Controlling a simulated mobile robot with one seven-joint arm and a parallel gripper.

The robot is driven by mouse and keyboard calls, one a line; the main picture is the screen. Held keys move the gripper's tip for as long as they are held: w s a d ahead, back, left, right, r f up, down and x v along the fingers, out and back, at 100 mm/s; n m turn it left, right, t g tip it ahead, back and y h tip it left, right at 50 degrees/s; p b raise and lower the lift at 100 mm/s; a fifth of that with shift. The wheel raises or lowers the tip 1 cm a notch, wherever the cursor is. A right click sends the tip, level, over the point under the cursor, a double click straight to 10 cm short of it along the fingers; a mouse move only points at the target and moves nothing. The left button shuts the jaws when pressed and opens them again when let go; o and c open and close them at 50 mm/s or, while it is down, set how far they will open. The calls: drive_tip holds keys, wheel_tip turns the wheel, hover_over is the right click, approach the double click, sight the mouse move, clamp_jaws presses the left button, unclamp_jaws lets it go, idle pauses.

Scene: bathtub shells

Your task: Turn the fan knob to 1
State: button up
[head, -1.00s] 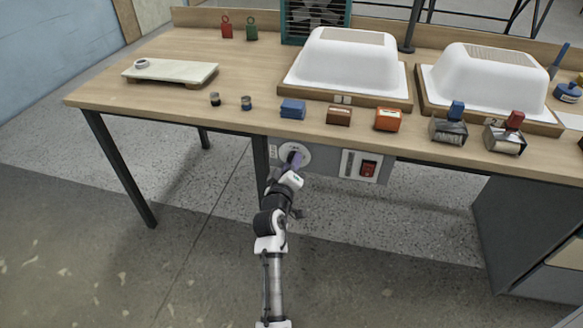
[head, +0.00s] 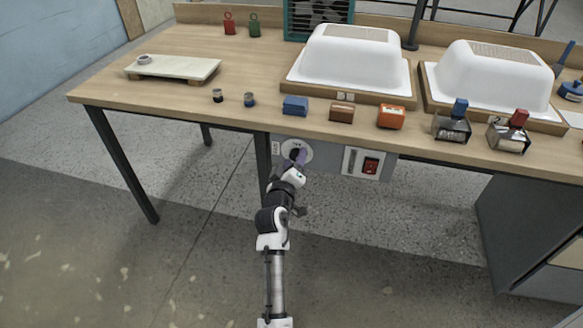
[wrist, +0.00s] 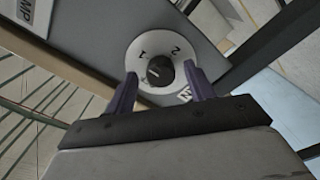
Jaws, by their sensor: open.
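The fan knob (wrist: 160,71) is a dark round knob on a white dial (wrist: 147,51) marked 1 and 2, with another mark at lower right. A pale line shows on the knob, but I cannot tell exactly which mark it points at. In the head view the dial (head: 288,148) sits on the grey panel under the table's front edge, partly hidden by my gripper (head: 299,160). In the wrist view my gripper (wrist: 161,90) is open, its two purple fingers on either side of the knob. Contact with the knob cannot be told.
A red switch (head: 370,166) is on the panel to the right. A green-framed fan (head: 318,14) stands at the table's back. White tub shells (head: 350,60) and several small blocks and stamps line the tabletop above. Floor below is clear.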

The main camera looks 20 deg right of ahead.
drive_tip(key=b+v, duration=0.2)
drive_tip(key=v, duration=1.1)
drive_tip(key=shift+s+a, duration=0.25)
drive_tip(key=shift+s, duration=0.05)
